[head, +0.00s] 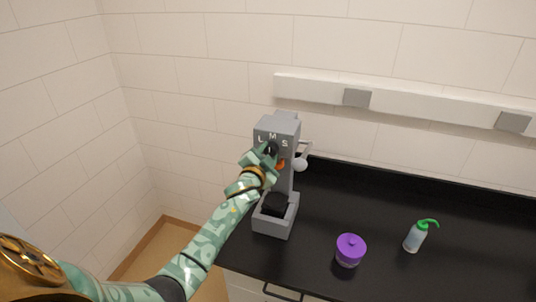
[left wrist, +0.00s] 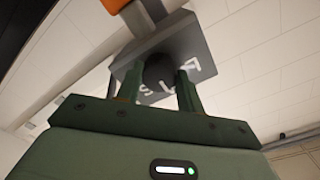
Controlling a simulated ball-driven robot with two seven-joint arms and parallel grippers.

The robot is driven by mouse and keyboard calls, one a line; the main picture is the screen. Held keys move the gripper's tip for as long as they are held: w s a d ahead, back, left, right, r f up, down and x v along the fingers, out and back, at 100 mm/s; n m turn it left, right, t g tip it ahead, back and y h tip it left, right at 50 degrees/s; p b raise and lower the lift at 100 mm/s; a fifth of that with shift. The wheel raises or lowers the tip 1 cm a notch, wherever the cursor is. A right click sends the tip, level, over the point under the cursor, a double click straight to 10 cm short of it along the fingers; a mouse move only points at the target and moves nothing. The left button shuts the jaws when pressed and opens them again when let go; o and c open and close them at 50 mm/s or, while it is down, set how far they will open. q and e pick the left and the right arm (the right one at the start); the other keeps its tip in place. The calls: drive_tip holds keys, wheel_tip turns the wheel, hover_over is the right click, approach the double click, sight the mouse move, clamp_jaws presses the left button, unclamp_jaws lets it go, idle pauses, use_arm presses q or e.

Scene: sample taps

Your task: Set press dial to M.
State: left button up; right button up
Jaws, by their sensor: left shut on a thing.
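The grey press (head: 275,204) stands at the left end of the black bench. Its upper front face carries the letters L, M and S above a dark dial (head: 271,147). My left gripper (head: 267,151) is at the dial, its fingers shut on it from the front. In the left wrist view, the dark round dial (left wrist: 159,69) sits between the two green fingers of my left gripper (left wrist: 160,85), against the lettered grey face. The fingers partly cover the letters and dial, so I cannot tell which letter the dial points to. My right gripper is out of view.
An orange part (head: 281,164) and a lever with a pale knob (head: 300,164) are on the press's right side. A purple lidded jar (head: 350,250) and a green-topped wash bottle (head: 415,237) stand to the right on the black bench (head: 385,205).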

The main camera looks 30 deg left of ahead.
use_arm(q)
drive_tip(key=o, duration=1)
drive_tip(key=b+v, duration=0.1)
drive_tip(key=v, duration=1.5)
drive_tip(key=shift+r, duration=0.1)
